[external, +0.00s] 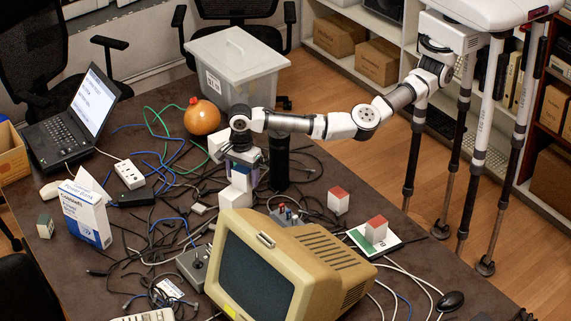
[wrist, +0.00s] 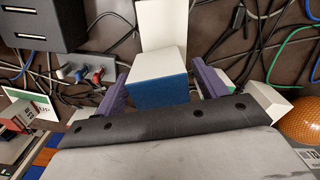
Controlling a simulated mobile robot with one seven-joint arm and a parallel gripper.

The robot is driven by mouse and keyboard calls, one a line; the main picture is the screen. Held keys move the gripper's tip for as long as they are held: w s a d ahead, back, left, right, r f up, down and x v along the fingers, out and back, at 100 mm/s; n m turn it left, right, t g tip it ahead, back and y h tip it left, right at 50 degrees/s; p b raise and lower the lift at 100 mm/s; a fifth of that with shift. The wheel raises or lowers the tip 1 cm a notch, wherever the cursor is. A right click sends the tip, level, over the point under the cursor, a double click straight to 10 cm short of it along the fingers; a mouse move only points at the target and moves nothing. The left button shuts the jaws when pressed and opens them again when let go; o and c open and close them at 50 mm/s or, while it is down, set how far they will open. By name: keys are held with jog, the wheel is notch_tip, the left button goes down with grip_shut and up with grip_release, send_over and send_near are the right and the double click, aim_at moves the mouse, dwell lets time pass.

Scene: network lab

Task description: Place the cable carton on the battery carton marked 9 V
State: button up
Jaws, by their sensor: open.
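My gripper (external: 246,172) points down over the cluttered table, and its two purple fingers show in the wrist view (wrist: 160,88). It is open. A small carton with a white top and a blue side (wrist: 158,82) stands between the fingers; I cannot tell whether they touch it. A plain white carton (wrist: 163,22) lies just beyond it, and a white block also shows below my gripper in the external view (external: 235,196). Red-topped cartons stand to the right, one on the table (external: 338,200) and one (external: 376,230) on a green-and-white card. No 9 V marking is readable, so I cannot tell which carton is which.
A beige monitor (external: 290,265) stands at the front. A black cylinder (external: 279,165) is close to the right of my gripper. An orange round object (external: 202,117) and a lidded grey bin (external: 238,68) are behind. Cables cover much of the table (external: 465,285).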

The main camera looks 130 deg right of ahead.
aim_at(242, 168)
notch_tip(242, 168, up, 11)
jog(key=shift+f+b, duration=0.1)
jog(key=shift+b, duration=0.95)
